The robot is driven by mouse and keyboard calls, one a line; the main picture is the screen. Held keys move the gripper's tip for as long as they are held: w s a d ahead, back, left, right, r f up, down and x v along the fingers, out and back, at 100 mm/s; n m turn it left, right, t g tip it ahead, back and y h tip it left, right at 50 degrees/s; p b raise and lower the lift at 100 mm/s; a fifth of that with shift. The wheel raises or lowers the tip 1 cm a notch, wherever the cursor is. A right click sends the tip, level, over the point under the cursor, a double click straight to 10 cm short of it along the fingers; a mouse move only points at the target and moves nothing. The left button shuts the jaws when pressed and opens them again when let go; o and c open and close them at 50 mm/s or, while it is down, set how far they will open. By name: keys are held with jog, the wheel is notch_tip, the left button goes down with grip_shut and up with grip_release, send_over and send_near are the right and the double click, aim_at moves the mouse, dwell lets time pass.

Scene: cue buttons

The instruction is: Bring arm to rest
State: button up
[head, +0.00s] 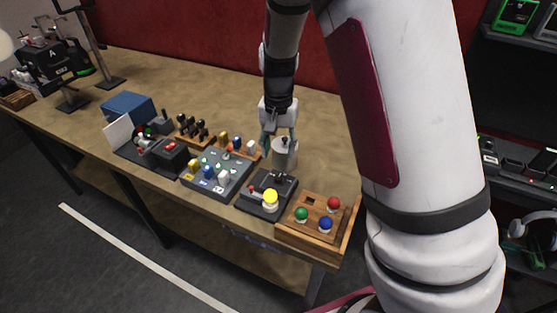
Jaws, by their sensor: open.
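My gripper (277,115) hangs from my arm above the back middle of the workbench, behind a grey cylinder with a dark knob (284,155). It looks open, and I see nothing held between its fingers. Part of the fingertips is hard to make out against the cylinder. In front of the cylinder is a dark box with a yellow button (271,200). To its right, a wooden box (309,241) carries a red button (334,204), a green button (301,214) and a blue button (326,224).
A grey panel with coloured pieces (218,178), a rack of dark knobs (196,132), a black device (165,158) and a blue box (129,107) stand left along the bench (190,80). Bare bench lies behind them. A shelf with devices (518,160) stands at right.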

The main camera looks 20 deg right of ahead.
jog(key=shift+r, duration=0.8)
jog(key=s+r+n+t+y, duration=0.1)
jog(key=s+r+n, duration=0.1)
jog(key=s+r, duration=0.45)
jog(key=s+r+n+t, duration=0.15)
jog(key=s+r, duration=0.25)
jog(key=r, duration=0.5)
jog(key=s+r+n+t+h, duration=0.1)
jog(key=s+r+n+t, duration=0.2)
jog(key=s, duration=1.1)
notch_tip(320, 180, up, 3)
jog(key=shift+d+f, duration=0.15)
